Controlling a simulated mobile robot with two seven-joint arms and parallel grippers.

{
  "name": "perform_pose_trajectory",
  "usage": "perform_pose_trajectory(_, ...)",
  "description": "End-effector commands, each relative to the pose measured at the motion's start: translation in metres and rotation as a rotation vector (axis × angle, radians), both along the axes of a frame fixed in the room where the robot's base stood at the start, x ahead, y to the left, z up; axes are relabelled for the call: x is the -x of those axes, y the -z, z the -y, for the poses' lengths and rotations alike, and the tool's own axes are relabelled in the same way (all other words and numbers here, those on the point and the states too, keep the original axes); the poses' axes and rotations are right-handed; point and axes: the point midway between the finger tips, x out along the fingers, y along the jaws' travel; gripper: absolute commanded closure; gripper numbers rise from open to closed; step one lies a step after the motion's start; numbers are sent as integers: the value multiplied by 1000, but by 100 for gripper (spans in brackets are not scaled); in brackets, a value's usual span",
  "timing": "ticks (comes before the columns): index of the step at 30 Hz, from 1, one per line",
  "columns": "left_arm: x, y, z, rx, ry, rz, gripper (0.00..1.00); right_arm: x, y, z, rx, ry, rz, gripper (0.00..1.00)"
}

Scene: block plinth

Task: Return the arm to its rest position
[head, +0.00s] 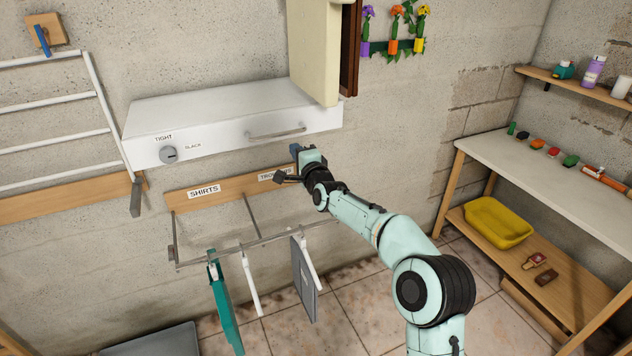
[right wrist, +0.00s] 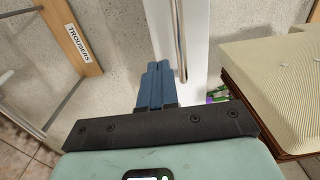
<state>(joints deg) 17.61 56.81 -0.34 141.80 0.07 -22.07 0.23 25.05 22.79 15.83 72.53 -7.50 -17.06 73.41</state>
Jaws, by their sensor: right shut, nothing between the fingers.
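My right arm reaches up from the lower right in the head view. Its gripper (head: 296,150) is just below the front of the white wall unit, near the right end of the rail board. In the right wrist view the blue fingers (right wrist: 157,82) are together with nothing between them. They point along the white front beside the metal handle (right wrist: 180,45); I cannot tell whether they touch it. The handle also shows in the head view (head: 276,133). My left gripper is not in view.
The white unit (head: 225,110) has a dial. A cream cabinet (head: 315,50) hangs above right. Below, a rail board (head: 235,188) labelled SHIRTS holds a teal item (head: 224,305) and a grey item (head: 303,280). A bench (head: 560,185) with a yellow tub (head: 498,222) stands right.

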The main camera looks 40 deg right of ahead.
Motion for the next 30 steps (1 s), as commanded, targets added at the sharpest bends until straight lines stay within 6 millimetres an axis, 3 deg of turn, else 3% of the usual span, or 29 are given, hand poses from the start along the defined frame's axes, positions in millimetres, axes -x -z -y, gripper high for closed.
perform_pose_trajectory(1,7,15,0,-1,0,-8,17,14,8,-2,3,1,-5,100)
perform_pose_trajectory(3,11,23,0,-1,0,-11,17,28,9,-5,2,1,-7,100)
perform_pose_trajectory(12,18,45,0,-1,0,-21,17,72,6,-16,1,1,-6,100)
perform_pose_trajectory(23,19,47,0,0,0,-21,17,79,8,-19,-1,-1,-13,100)
perform_pose_trajectory(26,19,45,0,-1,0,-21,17,76,30,-22,9,-10,-55,100)
perform_pose_trajectory(29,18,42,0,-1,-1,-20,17,70,80,-31,35,-35,-153,100)
perform_pose_trajectory(30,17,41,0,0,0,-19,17,69,107,-37,49,-51,-205,100)
